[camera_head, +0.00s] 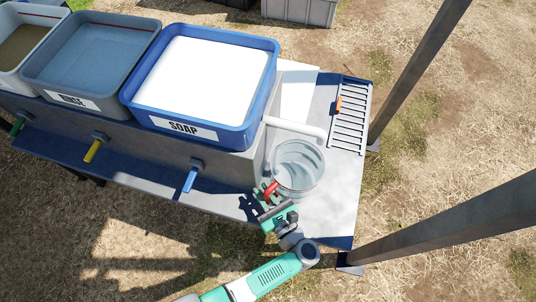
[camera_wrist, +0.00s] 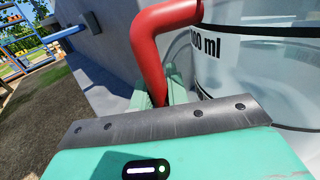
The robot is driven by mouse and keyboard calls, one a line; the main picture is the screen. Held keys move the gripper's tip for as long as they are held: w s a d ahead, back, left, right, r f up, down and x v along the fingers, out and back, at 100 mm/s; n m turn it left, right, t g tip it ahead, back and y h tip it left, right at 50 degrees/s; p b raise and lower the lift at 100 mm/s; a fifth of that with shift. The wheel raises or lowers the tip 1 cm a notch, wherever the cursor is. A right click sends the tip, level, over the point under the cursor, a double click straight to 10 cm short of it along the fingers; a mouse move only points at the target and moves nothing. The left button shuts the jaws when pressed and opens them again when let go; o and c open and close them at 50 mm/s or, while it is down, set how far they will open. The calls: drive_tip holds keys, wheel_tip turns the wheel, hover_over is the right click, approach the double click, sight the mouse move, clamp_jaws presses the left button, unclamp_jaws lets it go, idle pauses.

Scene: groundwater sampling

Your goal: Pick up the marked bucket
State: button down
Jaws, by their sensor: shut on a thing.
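The bucket (camera_head: 299,172) is a clear, round container with a red handle (camera_head: 271,190). In the head view it stands at the right end of the table, in front of a white spout or pipe. In the wrist view its clear wall (camera_wrist: 255,75) carries a black printed line and a partly cut-off "00 ml" marking. The red handle (camera_wrist: 148,40) also shows large there. My gripper (camera_head: 268,197) is at the bucket's lower left side, shut on the red handle. The fingertips are partly hidden behind the gripper body in the wrist view. The bucket looks upright; I cannot tell whether it touches the table.
A blue SOAP tub (camera_head: 262,95) and a grey RINSE tub (camera_head: 92,83) stand on a grey block, with blue (camera_head: 190,180) and yellow (camera_head: 92,150) tap levers in front. A slatted rack (camera_head: 350,120) lies right. Metal posts (camera_head: 425,60) stand beyond the table's right edge.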

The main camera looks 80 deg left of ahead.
sight(267, 198)
wheel_tip(267, 198, up, 3)
drive_tip(key=shift+s+d+r+p, duration=0.1)
drive_tip(key=shift+s+p, duration=0.05)
drive_tip(key=shift+p, duration=0.8)
drive_tip(key=s+d+p, duration=0.5)
drive_tip(key=s+d, duration=0.6)
drive_tip(key=shift+r+p, duration=0.3)
drive_tip(key=shift+p, duration=0.05)
